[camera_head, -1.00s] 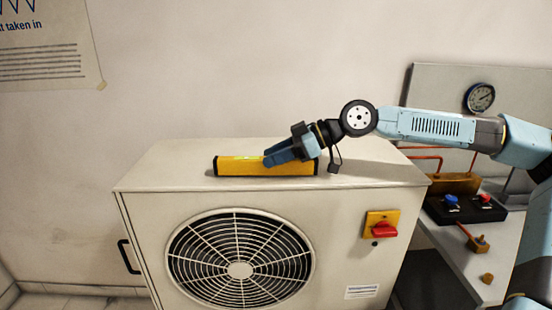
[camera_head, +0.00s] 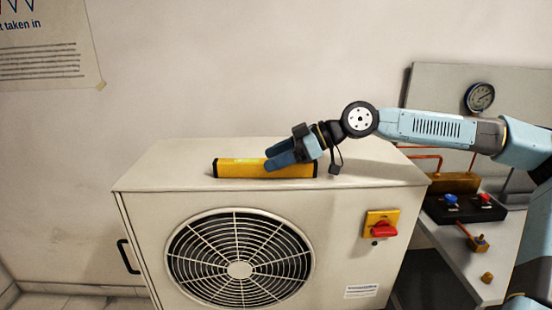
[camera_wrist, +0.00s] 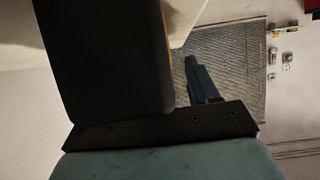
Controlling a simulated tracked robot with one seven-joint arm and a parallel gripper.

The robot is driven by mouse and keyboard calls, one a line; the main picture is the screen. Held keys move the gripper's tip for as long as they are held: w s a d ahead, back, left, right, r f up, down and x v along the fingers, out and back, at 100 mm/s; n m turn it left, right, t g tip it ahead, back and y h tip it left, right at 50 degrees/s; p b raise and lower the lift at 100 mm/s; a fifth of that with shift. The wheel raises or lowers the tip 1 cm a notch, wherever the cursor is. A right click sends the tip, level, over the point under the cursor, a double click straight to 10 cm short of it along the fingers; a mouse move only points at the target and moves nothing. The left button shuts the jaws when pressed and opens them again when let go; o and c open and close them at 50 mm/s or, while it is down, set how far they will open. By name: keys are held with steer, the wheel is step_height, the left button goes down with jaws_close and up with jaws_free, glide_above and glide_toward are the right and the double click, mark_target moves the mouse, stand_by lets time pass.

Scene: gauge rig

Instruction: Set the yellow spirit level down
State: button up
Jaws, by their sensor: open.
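The yellow spirit level (camera_head: 238,168) with black end caps lies along the top of the cream fan unit (camera_head: 180,165), near its front edge. It looks level and resting on that top. My gripper (camera_head: 272,159) is at the level's right half, with its blue fingers open and apart. The fingers cover part of the level's upper side. In the wrist view, a dark finger fills much of the left, and only a thin orange-yellow strip (camera_wrist: 166,38) beside it may be the level.
The fan unit has a front grille (camera_head: 240,262) and a red switch (camera_head: 383,229) on a yellow plate. At right stands a bench with a round gauge (camera_head: 480,97), copper pipes and a black box with blue and red knobs (camera_head: 465,208). The unit's top is otherwise clear.

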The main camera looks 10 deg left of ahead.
steer(key=v, duration=1.1)
steer(key=shift+d+r, duration=0.15)
steer(key=shift+d, duration=0.1)
steer(key=s+d+r+m+t+h, duration=0.1)
steer(key=s+d+r+m+t, duration=0.35)
steer(key=d, duration=0.65)
steer(key=s+d+r+m+t+h, duration=0.2)
steer(key=s+d+r+m+t, duration=0.3)
steer(key=d, duration=0.6)
steer(key=s+d+f+m+g+h, duration=0.1)
steer(key=s+d+f+m+h, duration=0.2)
steer(key=s+f+m+h, duration=0.6)
steer(key=shift+s+d+f+m+h, duration=0.35)
steer(key=shift+f+m, duration=0.35)
steer(key=shift+m, duration=0.15)
